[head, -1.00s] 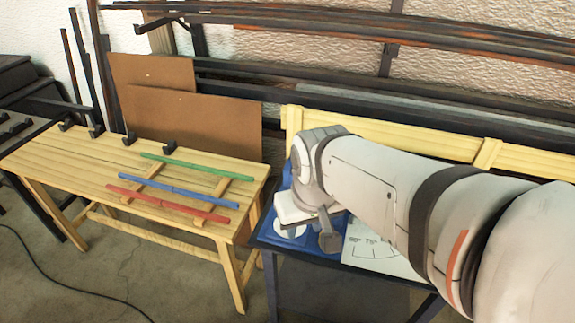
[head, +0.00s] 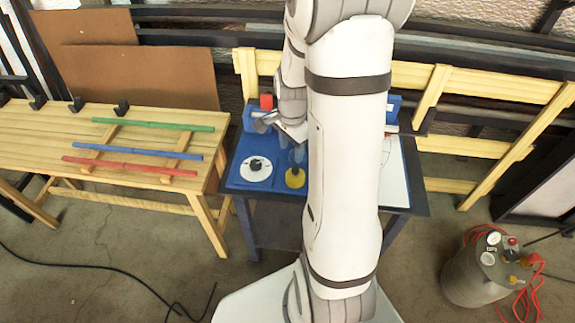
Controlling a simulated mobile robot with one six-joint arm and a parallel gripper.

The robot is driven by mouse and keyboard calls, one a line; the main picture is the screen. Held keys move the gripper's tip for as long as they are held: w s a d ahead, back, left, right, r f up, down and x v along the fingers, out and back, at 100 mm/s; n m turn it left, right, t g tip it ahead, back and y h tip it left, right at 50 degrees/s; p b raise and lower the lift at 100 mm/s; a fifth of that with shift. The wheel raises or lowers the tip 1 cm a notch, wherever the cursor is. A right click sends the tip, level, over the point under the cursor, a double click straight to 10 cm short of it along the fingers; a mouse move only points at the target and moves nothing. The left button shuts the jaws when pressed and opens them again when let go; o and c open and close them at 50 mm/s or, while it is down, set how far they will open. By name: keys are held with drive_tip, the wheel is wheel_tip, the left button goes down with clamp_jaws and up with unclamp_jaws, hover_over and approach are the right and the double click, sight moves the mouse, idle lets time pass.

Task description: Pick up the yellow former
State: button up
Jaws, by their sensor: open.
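The yellow former (head: 295,178) is a small rounded piece with a dark top, on the blue tabletop (head: 236,178) close to the left side of my arm. My gripper (head: 298,158) is just above and behind it in the picture, pointing down, open and partly hidden by my arm. I see nothing between its fingers, and I cannot tell whether they touch the former. A red block (head: 266,101) shows behind the gripper.
A white disc (head: 256,168) with a black knob lies left of the former. A white sheet (head: 393,180) is right of my arm. Green, blue and red laths (head: 130,154) lie on the wooden bench (head: 215,170). A grey canister (head: 485,270) stands at the right.

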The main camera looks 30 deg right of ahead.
sight(295, 168)
drive_tip(key=f, duration=0.5)
drive_tip(key=d+f, duration=0.1)
drive_tip(key=f, duration=0.2)
drive_tip(key=shift+s, duration=0.35)
clamp_jaws()
idle(0.4)
